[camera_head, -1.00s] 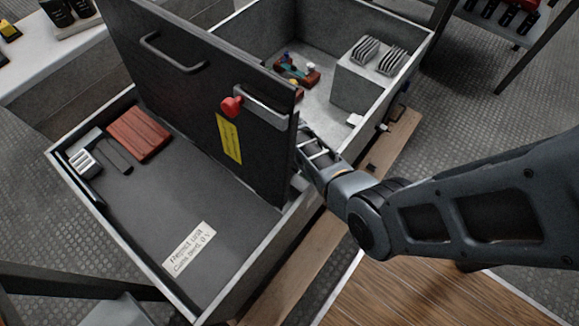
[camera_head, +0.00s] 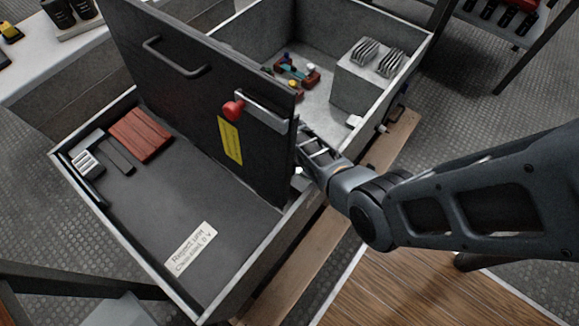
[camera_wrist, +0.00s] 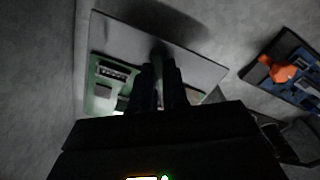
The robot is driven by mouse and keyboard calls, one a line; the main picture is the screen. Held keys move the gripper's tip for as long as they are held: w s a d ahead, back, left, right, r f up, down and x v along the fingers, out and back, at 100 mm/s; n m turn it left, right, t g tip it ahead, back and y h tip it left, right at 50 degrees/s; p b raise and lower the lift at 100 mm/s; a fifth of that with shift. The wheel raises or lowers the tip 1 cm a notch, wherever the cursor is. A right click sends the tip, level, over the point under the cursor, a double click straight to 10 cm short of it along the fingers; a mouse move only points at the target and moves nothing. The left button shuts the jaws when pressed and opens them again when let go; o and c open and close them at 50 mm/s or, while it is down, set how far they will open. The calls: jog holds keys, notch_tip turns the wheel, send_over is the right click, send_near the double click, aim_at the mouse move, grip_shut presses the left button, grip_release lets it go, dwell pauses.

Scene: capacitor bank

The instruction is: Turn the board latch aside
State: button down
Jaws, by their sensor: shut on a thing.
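In the wrist view, my gripper (camera_wrist: 160,84) is shut, its two dark fingers close together on a narrow grey piece (camera_wrist: 161,58) that looks like the board latch. The piece is mostly hidden between the fingers and in dark shade. A flat grey plate (camera_wrist: 200,68) lies beyond the fingers. A green board (camera_wrist: 98,98) shows at the plate's left and lower edge. In the head view, my fingers are hidden behind the upright dark panel (camera_head: 190,95).
The panel carries a red knob (camera_head: 233,109) and a yellow label (camera_head: 230,141). An open grey compartment (camera_head: 330,25) lies behind it, with finned parts on a block (camera_head: 352,88). In the wrist view, an orange piece (camera_wrist: 282,71) sits on a blue board (camera_wrist: 303,92) at right.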

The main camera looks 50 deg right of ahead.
jog(key=n, duration=0.5)
jog(key=shift+n, duration=0.3)
jog(key=n, duration=0.5)
jog(key=shift+p, duration=0.4)
jog(key=shift+n, duration=0.4)
jog(key=c, duration=1.1)
grip_release()
jog(key=shift+c, duration=0.2)
jog(key=shift+r, duration=0.1)
jog(key=shift+r+p, duration=2)
jog(key=shift+r, duration=1.8)
